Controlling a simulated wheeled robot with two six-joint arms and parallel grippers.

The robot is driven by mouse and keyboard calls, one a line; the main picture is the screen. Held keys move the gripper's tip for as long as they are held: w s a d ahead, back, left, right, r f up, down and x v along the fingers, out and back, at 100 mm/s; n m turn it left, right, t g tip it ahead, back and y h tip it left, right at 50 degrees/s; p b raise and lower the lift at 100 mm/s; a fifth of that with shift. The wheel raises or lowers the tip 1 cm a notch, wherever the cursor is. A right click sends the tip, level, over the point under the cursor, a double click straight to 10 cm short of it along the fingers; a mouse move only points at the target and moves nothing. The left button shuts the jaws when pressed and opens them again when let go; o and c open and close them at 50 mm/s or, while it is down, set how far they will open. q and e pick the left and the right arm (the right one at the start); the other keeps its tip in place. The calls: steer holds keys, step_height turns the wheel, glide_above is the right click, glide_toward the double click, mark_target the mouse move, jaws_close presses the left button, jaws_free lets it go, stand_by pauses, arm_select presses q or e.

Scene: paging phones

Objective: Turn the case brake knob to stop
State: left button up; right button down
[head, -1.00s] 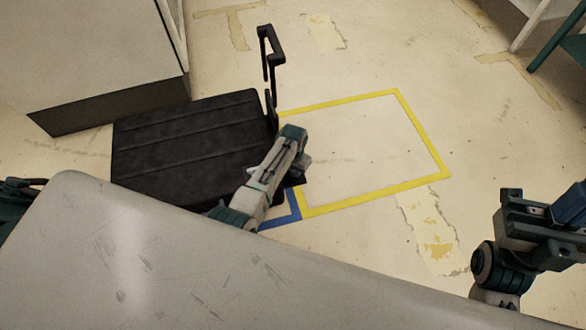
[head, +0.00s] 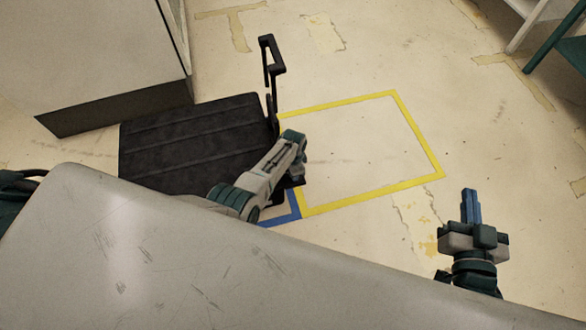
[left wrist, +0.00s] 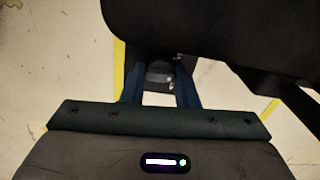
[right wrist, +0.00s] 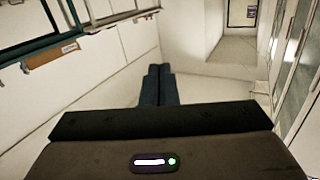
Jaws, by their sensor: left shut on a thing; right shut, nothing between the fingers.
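The black case (head: 195,140) with a ribbed top stands on the floor in the head view. Its upright handle (head: 273,70) rises at the right side. My left arm reaches over to the case's near right corner; its fingertips are hidden in the head view. In the left wrist view my left gripper (left wrist: 160,76) is shut on a small dark grey part (left wrist: 159,71), which appears to be the brake knob, low beside the black case body (left wrist: 215,30). Any marking on the knob is unreadable. My right gripper (head: 471,206) is shut and empty, away from the case.
A yellow tape rectangle (head: 418,130) marks bare floor right of the case, with blue tape (head: 294,207) at its near corner. A pale cabinet (head: 95,50) stands behind the case at left. A green-legged rack (head: 556,52) stands at far right.

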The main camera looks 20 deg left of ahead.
arm_select(q)
steer(key=m+p, duration=0.1)
steer(key=m, duration=0.1)
steer(key=shift+r+m, duration=0.1)
steer(key=shift+m, duration=0.3)
steer(key=m+p, duration=0.1)
steer(key=m, duration=0.4)
steer(key=shift+m, duration=1.1)
arm_select(e)
steer(key=s+a+f+g, duration=0.1)
steer(key=s+f+g, duration=0.6)
steer(key=f, duration=0.3)
steer(key=shift+s+a+f+g+y, duration=0.2)
steer(key=shift+s+g+y, duration=0.1)
steer(key=shift+s, duration=0.15)
arm_select(q)
steer(key=o, duration=1)
